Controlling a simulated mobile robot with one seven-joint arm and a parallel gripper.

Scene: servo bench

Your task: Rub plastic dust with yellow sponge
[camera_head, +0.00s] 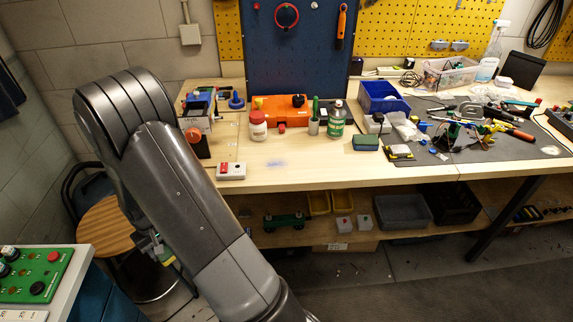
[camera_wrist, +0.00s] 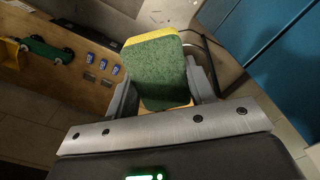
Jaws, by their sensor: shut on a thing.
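My gripper (camera_wrist: 163,92) is shut on the yellow sponge (camera_wrist: 158,68), seen in the wrist view with its green scouring face toward the camera and a yellow edge showing. In the head view my gripper (camera_head: 155,246) hangs low at the left, below the bench top and in front of the round stool, partly hidden by my arm. A faint bluish patch of plastic dust (camera_head: 275,164) lies on the wooden bench top near its front edge, well apart from the sponge and to its right.
On the bench (camera_head: 330,178), a red-and-white button box (camera_head: 231,171) lies left of the dust. Behind it stand a white jar (camera_head: 258,127), an orange case (camera_head: 281,110) and a green bottle (camera_head: 337,120). A wooden stool (camera_head: 104,230) and a green panel (camera_head: 36,275) are at left.

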